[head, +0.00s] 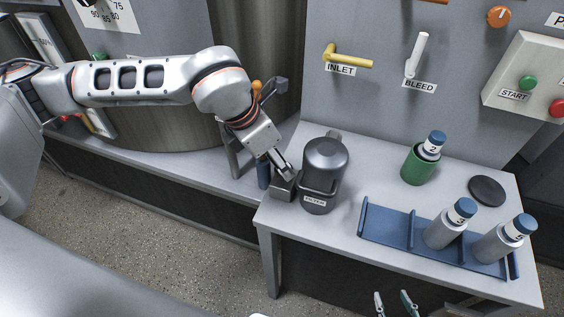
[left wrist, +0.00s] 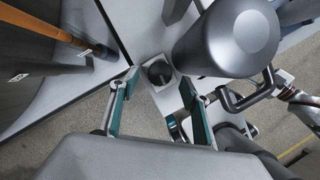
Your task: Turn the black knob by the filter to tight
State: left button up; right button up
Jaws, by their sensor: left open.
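The filter (head: 325,165) is a dark grey canister with a "FILTER" label, standing at the left end of the grey table; it also shows in the left wrist view (left wrist: 222,42). The round black knob (left wrist: 159,72) sits on a small square block beside it. In the head view my left gripper covers the knob. My left gripper (left wrist: 158,92) is open, pointing down over the knob, with a teal finger on either side. I cannot tell whether the fingers touch it. My right gripper (head: 393,304) is open and empty at the bottom edge of the head view.
A blue rack (head: 390,228) holds grey bottles with blue caps. A green cup (head: 418,166) with a bottle and a black disc (head: 487,190) stand behind it. Yellow inlet (head: 347,57) and white bleed (head: 417,55) handles are on the wall panel.

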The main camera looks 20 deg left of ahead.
pick_arm(q)
jog(key=shift+x, duration=1.35)
jog(key=c, duration=1.1)
jog(key=shift+m, duration=0.4)
jog(key=m+g+h, duration=0.1)
jog(key=m, duration=0.1)
jog(key=shift+w+m+b, duration=0.1)
jog(key=shift+m+b, duration=0.25)
jog(key=shift+m, duration=0.05)
jog(key=m, duration=0.2)
jog(key=m+g, duration=0.1)
jog(key=m, duration=0.1)
jog(key=shift+w+g+h, duration=0.15)
jog(key=shift+g+h, duration=0.15)
jog(key=shift+h, duration=0.1)
jog(key=shift+m+g, duration=0.6)
jog(key=shift+m, duration=1)
